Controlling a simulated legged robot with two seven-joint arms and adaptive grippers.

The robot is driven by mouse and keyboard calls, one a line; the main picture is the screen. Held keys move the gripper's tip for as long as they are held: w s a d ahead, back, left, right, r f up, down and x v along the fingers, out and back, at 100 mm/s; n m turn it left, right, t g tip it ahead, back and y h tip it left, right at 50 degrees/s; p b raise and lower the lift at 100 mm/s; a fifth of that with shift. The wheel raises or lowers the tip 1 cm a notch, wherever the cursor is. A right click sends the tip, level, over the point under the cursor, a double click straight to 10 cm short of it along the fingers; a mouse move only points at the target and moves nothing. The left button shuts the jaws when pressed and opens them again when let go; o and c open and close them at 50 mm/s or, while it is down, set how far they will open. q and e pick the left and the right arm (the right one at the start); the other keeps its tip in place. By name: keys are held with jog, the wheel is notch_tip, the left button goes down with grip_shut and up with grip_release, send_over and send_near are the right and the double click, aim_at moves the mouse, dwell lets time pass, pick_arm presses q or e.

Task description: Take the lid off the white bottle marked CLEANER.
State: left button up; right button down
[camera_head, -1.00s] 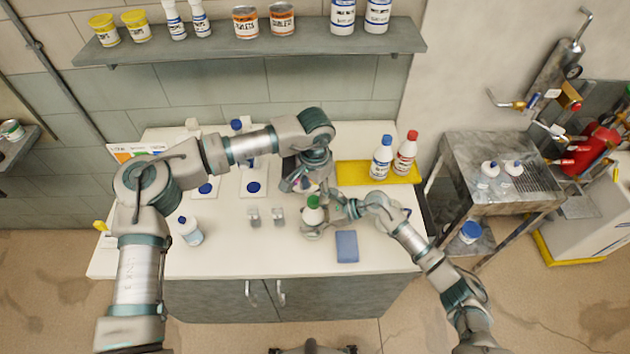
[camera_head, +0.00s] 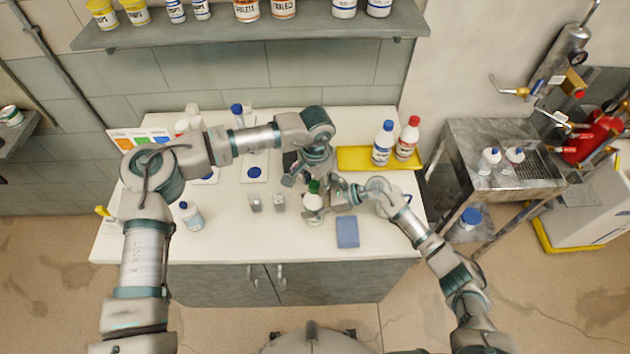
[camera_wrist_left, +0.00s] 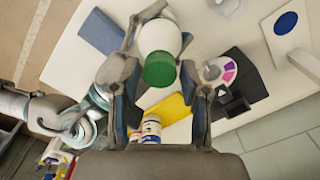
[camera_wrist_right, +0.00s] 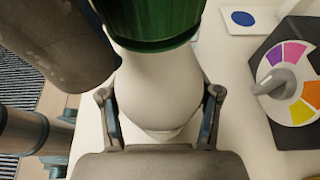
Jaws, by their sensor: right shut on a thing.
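The white bottle (camera_head: 312,204) with a green lid (camera_head: 314,187) stands upright near the front middle of the counter. Its label is not readable. My right gripper (camera_wrist_right: 160,98) is shut on the bottle's body, below the lid. The green lid (camera_wrist_right: 155,20) is on the bottle in the right wrist view. My left gripper (camera_wrist_left: 160,80) is open. Its fingers are on either side of the green lid, with a small gap showing at each side in the left wrist view. In the head view the left hand partly hides the area behind the lid.
A black box with a coloured dial (camera_wrist_right: 292,85) is close by. A yellow tray (camera_head: 348,158) holds a blue-capped and a red-capped bottle. Another bottle (camera_head: 191,216) stands left.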

jog(key=shift+f, duration=0.15)
pick_arm(q)
jog(key=shift+r, duration=2.3)
pick_arm(e)
jog(key=shift+c, duration=0.8)
grip_release()
pick_arm(q)
jog(key=shift+w, duration=0.1)
pick_arm(e)
jog(key=shift+d, duration=0.1)
